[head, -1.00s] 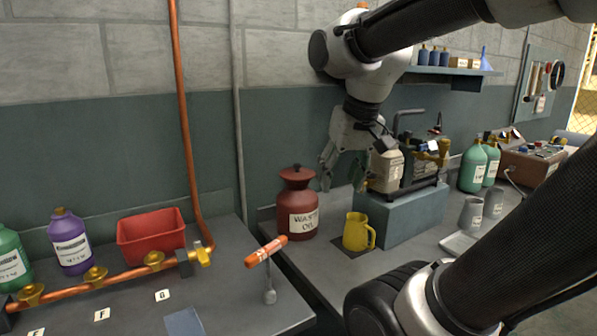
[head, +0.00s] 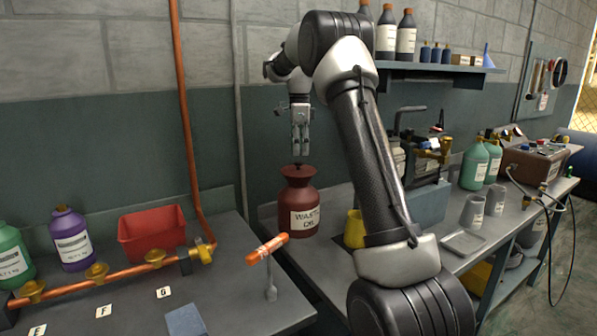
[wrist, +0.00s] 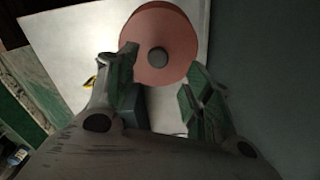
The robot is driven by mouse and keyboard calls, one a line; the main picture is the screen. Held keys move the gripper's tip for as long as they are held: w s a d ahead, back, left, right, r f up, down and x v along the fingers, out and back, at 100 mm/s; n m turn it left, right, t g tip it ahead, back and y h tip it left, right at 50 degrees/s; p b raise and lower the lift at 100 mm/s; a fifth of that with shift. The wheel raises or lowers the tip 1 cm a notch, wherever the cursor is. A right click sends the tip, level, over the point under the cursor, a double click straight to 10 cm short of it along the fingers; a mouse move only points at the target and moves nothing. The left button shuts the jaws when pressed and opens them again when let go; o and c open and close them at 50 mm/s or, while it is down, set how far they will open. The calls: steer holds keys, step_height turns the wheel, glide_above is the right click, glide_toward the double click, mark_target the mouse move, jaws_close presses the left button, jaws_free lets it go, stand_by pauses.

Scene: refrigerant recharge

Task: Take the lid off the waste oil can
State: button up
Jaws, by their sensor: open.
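The waste oil can (head: 304,220) is a dark red can with a white "WASTE OIL" label, standing upright on the bench against the wall. Its lid (head: 297,171), with a small dark knob, sits on top. My gripper (head: 301,152) points down just above the lid, its fingertips near the knob in the head view. In the wrist view, the round reddish lid (wrist: 178,42) with its grey knob lies ahead of the fingertips. The open fingers (wrist: 160,75) stand apart with nothing between them.
A yellow mug (head: 354,230) stands right of the can, partly behind my arm. A teal block (head: 428,203) with brass fittings above is further right. An orange-handled lever (head: 267,248) on a stand is in front. A red bin (head: 152,232) sits on the left bench.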

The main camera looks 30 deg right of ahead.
mark_target(299, 162)
steer(key=f, duration=0.6)
steer(key=shift+s+a, duration=0.15)
steer(key=shift+a, duration=0.05)
jaws_close()
